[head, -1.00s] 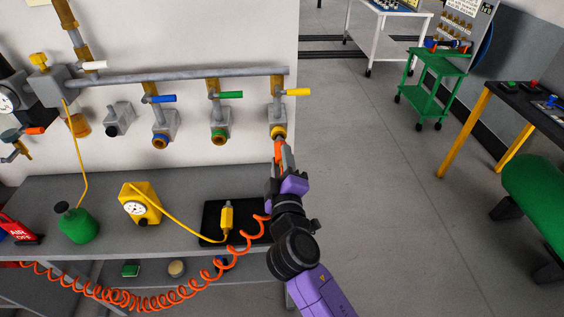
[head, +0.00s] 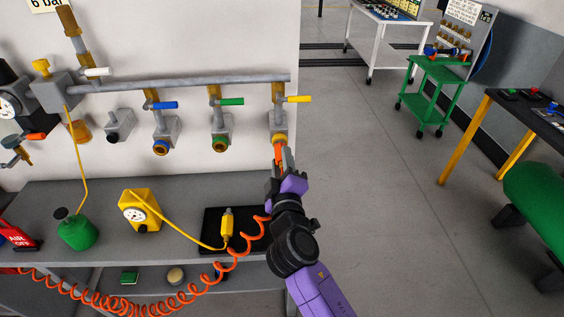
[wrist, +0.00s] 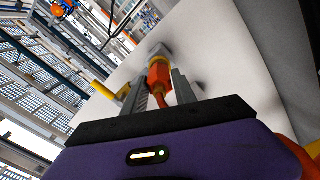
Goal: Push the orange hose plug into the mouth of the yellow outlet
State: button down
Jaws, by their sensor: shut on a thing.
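My gripper (head: 281,160) is shut on the orange hose plug (head: 278,149), which points up at the yellow outlet (head: 279,138) on the wall at the right end of the pipe. In the wrist view the orange plug (wrist: 159,77) sits between the two fingers, its front end at the outlet's grey body (wrist: 157,52). The plug's tip meets or lies very near the outlet's mouth. I cannot tell how far it is in. The yellow lever handle (head: 299,99) sticks out to the right above.
The blue outlet (head: 162,147) and green outlet (head: 220,144) stand to the left on the same pipe. The grey bench (head: 185,195) below holds a black mat, a yellow gauge box (head: 139,210) and a green bottle (head: 76,231). The coiled orange hose (head: 190,290) hangs in front.

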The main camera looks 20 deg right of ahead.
jog(key=c, duration=0.9)
grip_release()
jog(key=shift+s+a+f, duration=0.1)
jog(key=shift+s+a, duration=0.05)
jog(key=shift+s, duration=0.25)
jog(key=b+v, duration=0.1)
jog(key=v, duration=0.6)
jog(key=shift+w+r, duration=0.1)
jog(key=shift+r, duration=0.15)
